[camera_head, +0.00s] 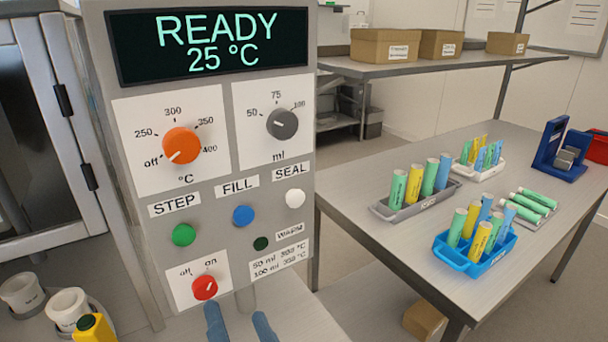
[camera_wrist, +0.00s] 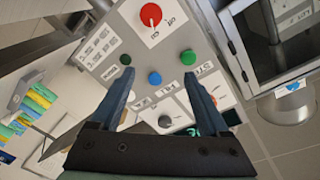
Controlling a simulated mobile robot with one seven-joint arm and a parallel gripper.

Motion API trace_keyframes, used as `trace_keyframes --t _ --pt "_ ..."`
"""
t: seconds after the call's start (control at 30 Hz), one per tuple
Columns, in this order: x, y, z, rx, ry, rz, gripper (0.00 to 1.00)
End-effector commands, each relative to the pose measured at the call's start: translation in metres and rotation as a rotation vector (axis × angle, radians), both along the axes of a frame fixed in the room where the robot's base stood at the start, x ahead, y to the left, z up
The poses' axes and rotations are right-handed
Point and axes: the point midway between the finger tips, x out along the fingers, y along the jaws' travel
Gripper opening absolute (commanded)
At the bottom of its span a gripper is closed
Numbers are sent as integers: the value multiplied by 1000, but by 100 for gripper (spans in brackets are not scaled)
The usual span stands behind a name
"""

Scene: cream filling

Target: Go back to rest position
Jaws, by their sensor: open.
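My gripper (camera_head: 238,328) shows at the bottom of the head view, two blue fingers just below the red off/on knob (camera_head: 204,287). In the wrist view my gripper (camera_wrist: 160,100) is open and empty, its fingers apart in front of the control panel (camera_wrist: 135,60). The panel's screen (camera_head: 207,45) reads "READY 25 °C". The orange temperature knob (camera_head: 182,146) points to off, and the grey volume knob (camera_head: 282,124) points toward 50. Green (camera_head: 184,235), blue (camera_head: 243,215) and white (camera_head: 295,198) buttons sit below them. The red knob points toward on.
A table on the right holds a grey tray (camera_head: 380,208) and a blue tray (camera_head: 452,258) of tubes, a white rack (camera_head: 485,172) and a blue stand (camera_head: 548,150). A shelf (camera_head: 430,66) bears cardboard boxes. White cups (camera_head: 68,305) and a yellow object (camera_head: 92,327) stand lower left.

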Motion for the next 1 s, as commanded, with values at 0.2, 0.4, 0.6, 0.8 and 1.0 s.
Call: trace_keyframes --t 0.2,0.4,0.6,0.8,1.0 --pt "33 -27 171 -229 -380 -214 79" --pt "17 -57 316 -396 -687 -466 79" --pt "-19 -77 409 -486 -885 -673 79" --pt "-36 -85 436 -514 -946 -753 79" --pt "-36 -85 435 -515 -946 -754 79"
